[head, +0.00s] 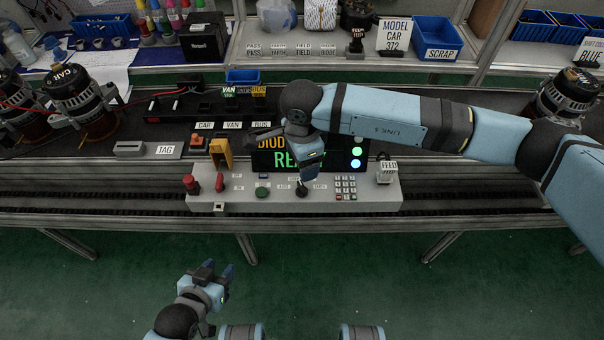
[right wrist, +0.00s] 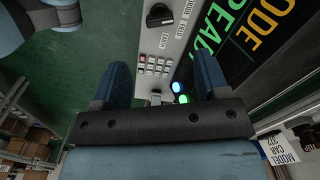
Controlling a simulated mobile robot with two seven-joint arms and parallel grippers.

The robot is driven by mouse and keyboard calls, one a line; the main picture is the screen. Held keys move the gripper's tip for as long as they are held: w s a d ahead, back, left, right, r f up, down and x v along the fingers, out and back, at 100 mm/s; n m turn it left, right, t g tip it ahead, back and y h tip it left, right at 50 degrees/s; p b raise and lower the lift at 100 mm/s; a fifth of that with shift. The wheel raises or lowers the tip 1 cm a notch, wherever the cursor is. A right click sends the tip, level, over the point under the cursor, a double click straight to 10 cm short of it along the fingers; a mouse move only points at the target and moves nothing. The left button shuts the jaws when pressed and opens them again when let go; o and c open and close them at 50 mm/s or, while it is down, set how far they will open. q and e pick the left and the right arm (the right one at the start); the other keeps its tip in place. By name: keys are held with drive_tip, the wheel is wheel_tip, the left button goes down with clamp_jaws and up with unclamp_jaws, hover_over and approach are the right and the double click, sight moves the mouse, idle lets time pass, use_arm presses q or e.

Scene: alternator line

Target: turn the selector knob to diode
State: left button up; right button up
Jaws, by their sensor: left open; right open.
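The selector knob (head: 301,191) is small and black, on the front of the grey control panel (head: 235,203). It also shows at the top of the right wrist view (right wrist: 159,15), with small labels beside it; its pointer direction is too small to tell. The panel's screen (head: 270,160) shows orange text beginning "DIOD" and green text beginning "RE", partly hidden by my right arm. My right gripper (right wrist: 162,75) is open and empty, over the panel close to the knob, with no visible grip on it. My left gripper (head: 219,268) is open and empty, low in front of the bench.
A red button (head: 191,183), a green button (head: 262,192) and a keypad (head: 345,187) share the panel. Alternators (head: 80,100) stand at the left. The floor in front (head: 480,270) is clear.

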wheel_tip(320, 180, up, 4)
drive_tip(key=shift+r, duration=0.1)
idle(0.5)
